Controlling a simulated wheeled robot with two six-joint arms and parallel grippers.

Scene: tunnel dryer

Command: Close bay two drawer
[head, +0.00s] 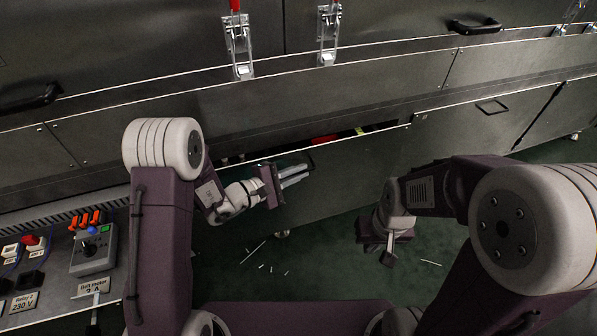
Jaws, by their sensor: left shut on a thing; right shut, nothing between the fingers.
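A long grey drawer (355,172) stands pulled out from the lower part of the machine, with a dark gap along its top edge. Something red (322,141) and something yellow-green (362,131) show inside it. My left gripper (293,174) is shut at the drawer's dark handle (310,158), near the left part of the front. The gripper's fingers hide part of the handle. My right gripper (389,252) is shut and empty, pointing down over the floor to the right, apart from the drawer. No bay number can be read on the drawer.
A control box (93,247) with coloured switches and several connectors stands on a bench at lower left. A closed panel with a handle (492,106) lies to the right. White slivers litter the green floor (300,255).

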